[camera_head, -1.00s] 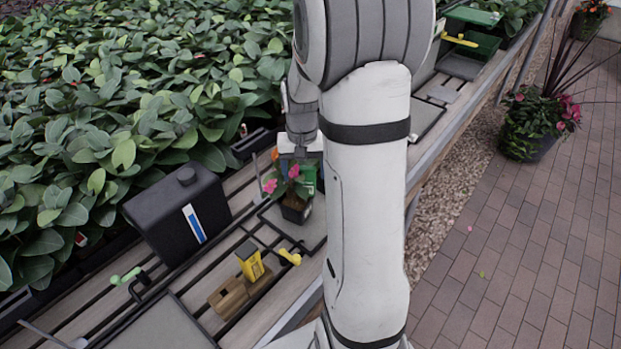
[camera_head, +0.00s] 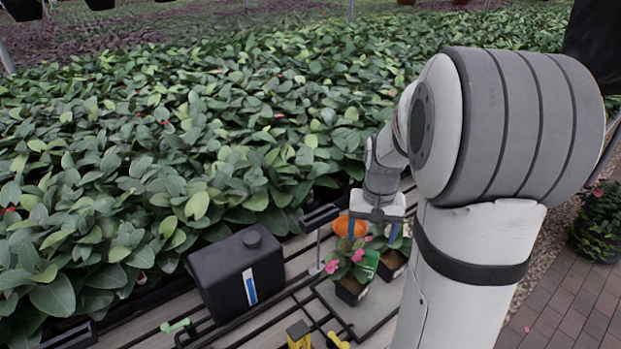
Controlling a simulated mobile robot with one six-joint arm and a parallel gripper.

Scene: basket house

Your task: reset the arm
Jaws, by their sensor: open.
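My arm rises at the right of the picture and bends over at its grey-banded joint. My gripper (camera_head: 374,230) is at the far end, pointing down over the bench. Its two blue-tipped fingers are apart, so it is open. A potted plant with pink flowers (camera_head: 350,276) stands just below and left of it, and a second potted plant (camera_head: 393,258) is below and right. An orange object (camera_head: 351,226) shows by the left finger. I cannot tell whether the fingers touch any of these.
A black canister (camera_head: 237,275) with a blue and white label stands on the slatted bench (camera_head: 270,335). A yellow object (camera_head: 299,334) is at the bottom edge. Dense green foliage (camera_head: 180,150) fills the left and back. Brick paving (camera_head: 560,315) lies at the right.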

